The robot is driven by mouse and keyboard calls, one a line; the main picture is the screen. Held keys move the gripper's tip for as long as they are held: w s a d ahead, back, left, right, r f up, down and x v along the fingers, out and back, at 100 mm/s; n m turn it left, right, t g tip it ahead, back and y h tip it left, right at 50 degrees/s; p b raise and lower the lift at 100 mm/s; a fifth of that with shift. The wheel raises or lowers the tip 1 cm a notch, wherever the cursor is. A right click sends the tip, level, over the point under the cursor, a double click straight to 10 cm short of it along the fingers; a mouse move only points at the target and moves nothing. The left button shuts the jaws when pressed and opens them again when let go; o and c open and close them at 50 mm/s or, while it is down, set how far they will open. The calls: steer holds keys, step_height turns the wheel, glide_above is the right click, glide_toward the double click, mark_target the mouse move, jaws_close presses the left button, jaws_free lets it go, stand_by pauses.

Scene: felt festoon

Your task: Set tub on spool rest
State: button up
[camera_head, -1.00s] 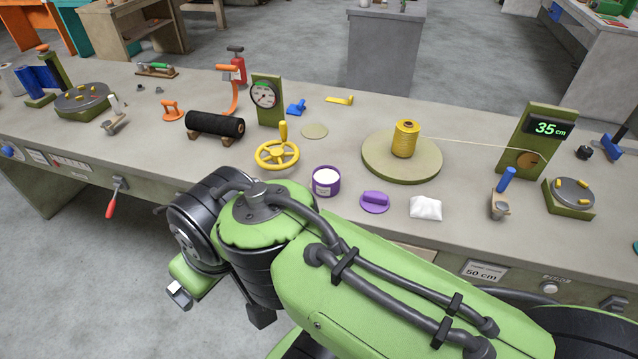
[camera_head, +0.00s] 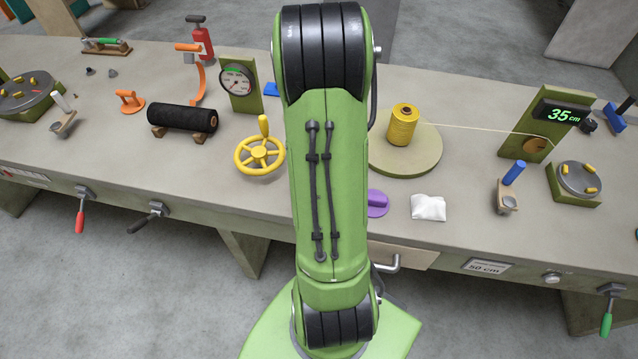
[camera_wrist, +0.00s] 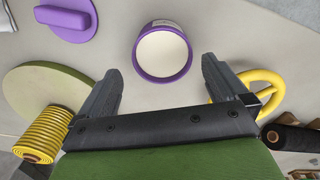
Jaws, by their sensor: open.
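The purple tub (camera_wrist: 140,55) with a white top or filling shows in the wrist view, between and just beyond my gripper's fingertips (camera_wrist: 161,72). My gripper is open, with one finger on each side and nothing held. In the head view my arm hides both the tub and the gripper. An olive round disc (camera_head: 422,166) carries a yellow spool (camera_head: 402,125); both also show at the left of the wrist view. A wooden cradle (camera_head: 160,131) holds a black roll (camera_head: 182,117). I cannot tell which of these is the spool rest.
A purple handled lid (camera_head: 377,204) and a white pouch (camera_head: 428,207) lie right of my arm. A yellow handwheel (camera_head: 259,155) stands left, close to the right finger in the wrist view. A thread runs from the spool to the 35 cm display post (camera_head: 540,125).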

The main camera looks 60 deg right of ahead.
steer(key=f, duration=0.3)
steer(key=f+b, duration=0.1)
steer(key=f, duration=0.3)
steer(key=shift+w+f, duration=0.2)
steer(key=shift+f, duration=0.05)
